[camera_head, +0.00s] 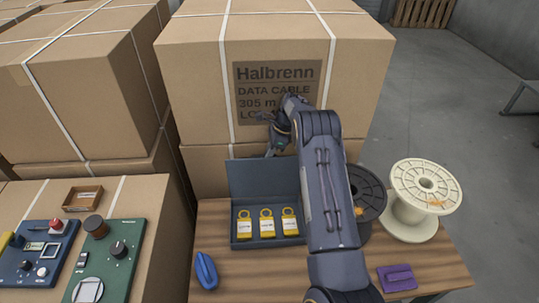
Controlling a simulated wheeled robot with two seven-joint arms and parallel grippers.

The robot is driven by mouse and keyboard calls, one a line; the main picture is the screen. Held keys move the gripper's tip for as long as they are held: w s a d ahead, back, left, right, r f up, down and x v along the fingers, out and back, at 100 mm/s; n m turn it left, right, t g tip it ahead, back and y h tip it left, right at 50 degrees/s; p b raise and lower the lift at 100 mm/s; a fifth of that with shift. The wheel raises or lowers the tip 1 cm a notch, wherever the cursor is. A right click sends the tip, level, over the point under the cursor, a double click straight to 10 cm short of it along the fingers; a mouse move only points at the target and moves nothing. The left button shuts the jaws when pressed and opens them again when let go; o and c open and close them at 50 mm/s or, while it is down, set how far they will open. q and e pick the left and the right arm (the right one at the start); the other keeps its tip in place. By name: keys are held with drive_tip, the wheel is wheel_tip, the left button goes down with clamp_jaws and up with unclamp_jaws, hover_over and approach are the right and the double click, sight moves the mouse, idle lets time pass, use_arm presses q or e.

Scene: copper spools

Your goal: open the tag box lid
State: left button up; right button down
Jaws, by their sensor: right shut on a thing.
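The dark grey tag box (268,243) stands on the wooden table. Its lid (249,178) is raised at the back and leans near upright. Three yellow tags (266,226) with white labels lie inside in a row. My right gripper (272,150) is at the lid's top edge and is shut on the lid; its fingertips are small and partly hidden by my arm. My right arm covers the right side of the box. My left gripper is not in view.
A black spool (370,190) and a cream spool (424,190) stand right of my arm. A blue object (206,270) and a purple object (397,278) lie near the front. Large cartons (190,65) rise close behind the box. Control panels (107,262) sit at left.

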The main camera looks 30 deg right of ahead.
drive_tip(key=shift+s+f, duration=0.25)
drive_tip(key=shift+f, duration=0.2)
drive_tip(key=c, duration=1.4)
unclamp_jaws()
drive_tip(key=shift+w, duration=0.15)
drive_tip(key=shift+r, duration=0.2)
drive_tip(key=shift+d+r, duration=0.1)
drive_tip(key=shift+r, duration=0.1)
drive_tip(key=w+v, duration=0.1)
drive_tip(key=v, duration=0.6)
drive_tip(key=shift+s+r+b, duration=0.2)
drive_tip(key=shift+s+b, duration=0.2)
drive_tip(key=shift+s, duration=0.15)
